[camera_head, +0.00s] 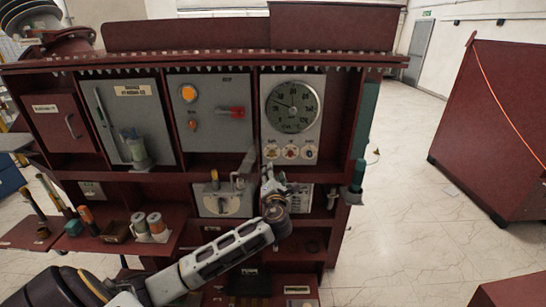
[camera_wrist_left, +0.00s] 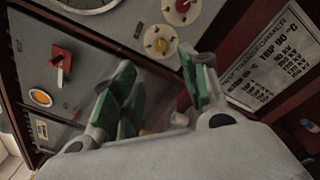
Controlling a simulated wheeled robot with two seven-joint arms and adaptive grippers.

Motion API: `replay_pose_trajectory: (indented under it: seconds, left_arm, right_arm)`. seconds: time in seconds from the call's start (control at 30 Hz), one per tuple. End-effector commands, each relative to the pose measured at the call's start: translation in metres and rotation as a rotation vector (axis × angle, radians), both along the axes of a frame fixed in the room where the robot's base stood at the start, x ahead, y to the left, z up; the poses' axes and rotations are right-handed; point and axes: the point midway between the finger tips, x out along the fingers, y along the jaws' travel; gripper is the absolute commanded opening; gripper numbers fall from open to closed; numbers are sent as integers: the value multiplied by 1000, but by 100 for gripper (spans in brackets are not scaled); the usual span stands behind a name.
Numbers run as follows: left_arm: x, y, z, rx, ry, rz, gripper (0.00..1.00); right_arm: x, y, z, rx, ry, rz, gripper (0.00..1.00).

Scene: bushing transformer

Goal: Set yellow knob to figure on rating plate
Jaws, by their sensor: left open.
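The yellow knob (camera_head: 271,152) sits at the left of a row of three round dials under the big gauge. It also shows in the left wrist view, as a yellow knob on a pale dial (camera_wrist_left: 160,43). My right gripper is not in view.
The red dial (camera_head: 290,152) is right beside the yellow one. Above is the round gauge (camera_head: 292,107). A red switch (camera_head: 237,112) is on the panel to the left. A shelf (camera_head: 110,247) with tools and spools juts out at lower left. Open floor lies to the right.

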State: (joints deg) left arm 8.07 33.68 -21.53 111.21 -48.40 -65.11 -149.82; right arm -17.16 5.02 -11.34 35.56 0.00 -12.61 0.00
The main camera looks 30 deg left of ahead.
Motion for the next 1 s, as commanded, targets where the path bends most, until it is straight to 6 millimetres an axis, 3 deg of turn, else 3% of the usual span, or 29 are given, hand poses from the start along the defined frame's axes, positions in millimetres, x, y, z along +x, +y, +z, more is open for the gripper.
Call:
replay_pose_trajectory:
  seconds: [0.27,1.0]
  left_arm:
    - [4,3,0,0,1,1,44]
    - [62,42,0,-2,-1,0,44]
  right_arm:
    - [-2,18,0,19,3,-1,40]
    - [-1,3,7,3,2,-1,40]
